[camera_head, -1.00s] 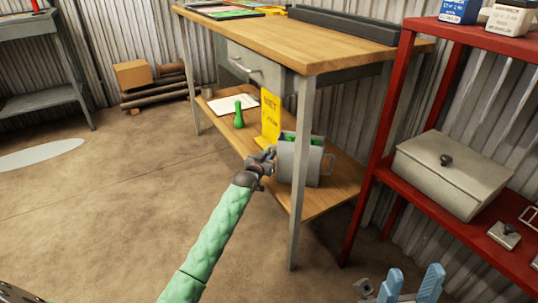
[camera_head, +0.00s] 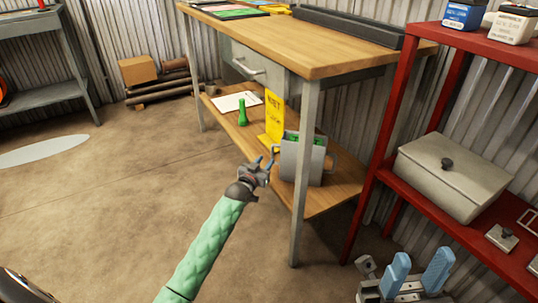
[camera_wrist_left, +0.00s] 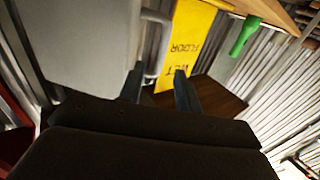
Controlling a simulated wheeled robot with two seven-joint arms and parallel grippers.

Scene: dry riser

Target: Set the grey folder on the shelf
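I cannot make out a grey folder for certain in either view. A grey two-handled container (camera_head: 303,160) with green things inside stands on the workbench's wooden lower shelf (camera_head: 335,194). My left gripper (camera_head: 266,163) is just left of it, open. In the left wrist view the grey container (camera_wrist_left: 85,40) fills the upper left, and its handle (camera_wrist_left: 163,45) shows between and beyond my fingertips. I cannot tell whether they touch it. My right gripper (camera_head: 418,270) is open and empty at the bottom right, below the red shelf unit (camera_head: 378,140).
A yellow wet-floor sign (camera_head: 275,117), a green bottle-like object (camera_head: 242,113) and white paper (camera_head: 237,101) are on the lower shelf. A bench leg (camera_head: 303,225) stands in front. The red unit holds a lidded box (camera_head: 450,175). Flat items (camera_head: 237,10) lie on the bench top.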

